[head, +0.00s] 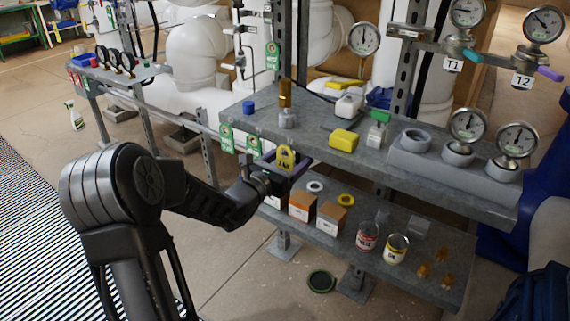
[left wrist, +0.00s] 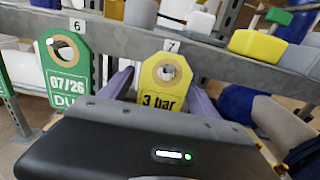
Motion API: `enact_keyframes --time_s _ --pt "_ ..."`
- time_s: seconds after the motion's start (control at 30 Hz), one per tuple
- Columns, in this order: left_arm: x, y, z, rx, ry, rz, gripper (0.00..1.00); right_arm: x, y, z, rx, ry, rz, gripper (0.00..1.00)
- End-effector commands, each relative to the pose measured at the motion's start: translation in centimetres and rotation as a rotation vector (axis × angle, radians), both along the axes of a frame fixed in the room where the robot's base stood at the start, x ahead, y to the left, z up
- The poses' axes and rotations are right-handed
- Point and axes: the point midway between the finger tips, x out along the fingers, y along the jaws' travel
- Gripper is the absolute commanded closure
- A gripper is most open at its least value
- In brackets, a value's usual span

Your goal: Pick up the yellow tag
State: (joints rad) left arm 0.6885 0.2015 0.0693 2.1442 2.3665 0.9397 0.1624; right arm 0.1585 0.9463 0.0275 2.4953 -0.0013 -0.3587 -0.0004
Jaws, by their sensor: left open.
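The yellow tag (head: 286,154) hangs at the front edge of the upper grey shelf. In the left wrist view the tag (left wrist: 152,98) reads "3 bar", has a ringed hole near its top and hangs under the label "7" (left wrist: 171,46). My left gripper (head: 283,166) is open at the tag, its purplish fingers on either side of it. In the left wrist view the gripper (left wrist: 163,88) has a finger left and right of the tag. Whether either finger touches it I cannot tell. The gripper body hides the tag's lower end. My right gripper is not in view.
A green tag (left wrist: 68,72) hangs left of the yellow one, under label "6". The shelf top (head: 310,146) above holds a yellow block (head: 343,141) and gauges (head: 467,126). Boxes (head: 330,217) and cans (head: 395,248) stand on the lower shelf.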

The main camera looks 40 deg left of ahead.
Motion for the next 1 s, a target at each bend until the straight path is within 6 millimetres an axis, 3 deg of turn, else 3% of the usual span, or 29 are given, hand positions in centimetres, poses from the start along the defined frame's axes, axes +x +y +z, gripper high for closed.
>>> enact_keyframes --time_s 0.53,1.0 --pt "-0.05 0.00 0.01 0.000 0.000 0.000 0.29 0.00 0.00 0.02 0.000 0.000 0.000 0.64" --pt "-0.05 0.00 0.01 0.000 0.000 0.000 0.68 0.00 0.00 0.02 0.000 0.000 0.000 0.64"
